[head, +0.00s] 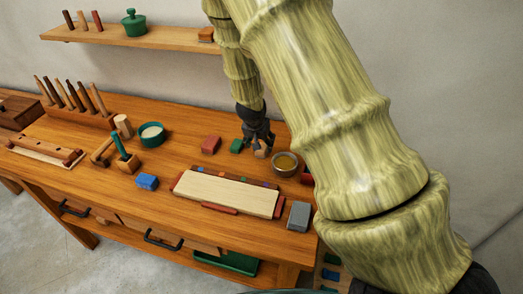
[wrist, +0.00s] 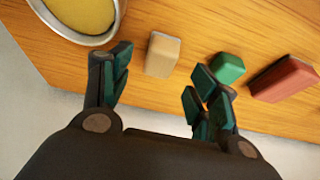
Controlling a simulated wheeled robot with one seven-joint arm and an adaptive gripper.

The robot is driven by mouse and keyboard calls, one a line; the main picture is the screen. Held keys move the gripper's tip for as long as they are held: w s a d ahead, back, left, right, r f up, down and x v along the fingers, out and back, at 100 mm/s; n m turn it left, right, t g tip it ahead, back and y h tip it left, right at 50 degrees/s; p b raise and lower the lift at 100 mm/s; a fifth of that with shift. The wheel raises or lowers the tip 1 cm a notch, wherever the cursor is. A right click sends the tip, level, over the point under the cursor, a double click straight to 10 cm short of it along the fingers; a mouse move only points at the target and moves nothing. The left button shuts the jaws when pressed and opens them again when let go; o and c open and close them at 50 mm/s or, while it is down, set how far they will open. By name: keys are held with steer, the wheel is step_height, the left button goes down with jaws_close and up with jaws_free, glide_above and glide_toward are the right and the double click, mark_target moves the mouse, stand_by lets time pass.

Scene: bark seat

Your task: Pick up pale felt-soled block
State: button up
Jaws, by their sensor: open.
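The pale tan block (wrist: 162,54) lies on the wooden bench in the wrist view, just beyond and between my open fingers. It looks apart from both fingers. In the head view it shows as a small tan shape (head: 261,153) at the fingertips, partly hidden by them. My gripper (wrist: 160,82) is open and empty, with one finger on each side of the block's line. In the head view my gripper (head: 258,138) reaches down at the back of the bench.
A metal bowl of yellow stuff (wrist: 80,14) stands close left of the block in the wrist view. A green block (wrist: 229,68) and a red block (wrist: 284,80) lie to its right. A pale board (head: 228,193) and a grey block (head: 298,215) lie nearer the front edge.

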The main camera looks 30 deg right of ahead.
mark_target(262, 150)
steer(key=shift+p+x, duration=0.5)
steer(key=shift+x, duration=2.05)
steer(key=shift+w+r, duration=0.1)
steer(key=shift+c, duration=0.2)
steer(key=c, duration=1.1)
